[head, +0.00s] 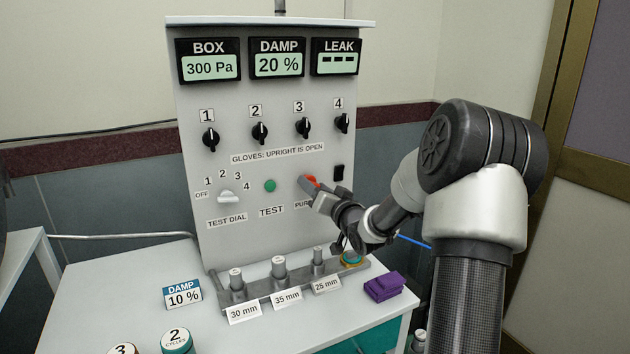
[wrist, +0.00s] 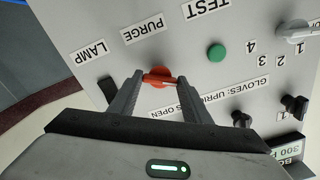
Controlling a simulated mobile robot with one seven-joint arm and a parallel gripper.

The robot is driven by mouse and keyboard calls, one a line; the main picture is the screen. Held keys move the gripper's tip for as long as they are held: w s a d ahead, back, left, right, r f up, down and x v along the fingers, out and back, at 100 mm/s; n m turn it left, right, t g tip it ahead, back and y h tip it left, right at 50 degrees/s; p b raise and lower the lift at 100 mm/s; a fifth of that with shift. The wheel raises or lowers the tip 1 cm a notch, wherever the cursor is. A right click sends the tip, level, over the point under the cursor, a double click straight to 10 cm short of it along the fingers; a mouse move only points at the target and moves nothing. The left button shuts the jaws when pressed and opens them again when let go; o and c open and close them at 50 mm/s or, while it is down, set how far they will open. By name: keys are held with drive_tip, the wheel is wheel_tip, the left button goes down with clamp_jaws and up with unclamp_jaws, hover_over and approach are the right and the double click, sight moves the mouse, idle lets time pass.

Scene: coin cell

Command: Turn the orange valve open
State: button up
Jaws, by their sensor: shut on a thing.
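The orange valve (head: 311,181) is a small orange-red knob on the grey panel, above the PURGE label, to the right of the green TEST button. My gripper (head: 308,187) reaches it from the right and partly hides it in the head view. In the wrist view the valve (wrist: 158,78) sits between the two fingertips of my gripper (wrist: 157,80). The fingers are shut on its handle, which lies across the gap between them. A light streak or mark shows on the handle towards the right finger.
Black glove knobs (head: 260,132) stand above on the panel (head: 215,252). The green TEST button (head: 270,186) and white test dial (head: 229,197) are to the left. A black switch (head: 338,173) is close right. Below are a rack (head: 260,290) with plugs and a purple block (head: 384,287).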

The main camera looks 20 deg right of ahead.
drive_tip(key=m+p, duration=0.7)
drive_tip(key=m, duration=0.5)
idle(0.7)
drive_tip(key=o, duration=1)
drive_tip(key=shift+o, duration=0.2)
drive_tip(key=s+p, duration=0.1)
drive_tip(key=s, duration=1.6)
drive_tip(key=shift+s+d, duration=0.25)
drive_tip(key=shift+d, duration=0.05)
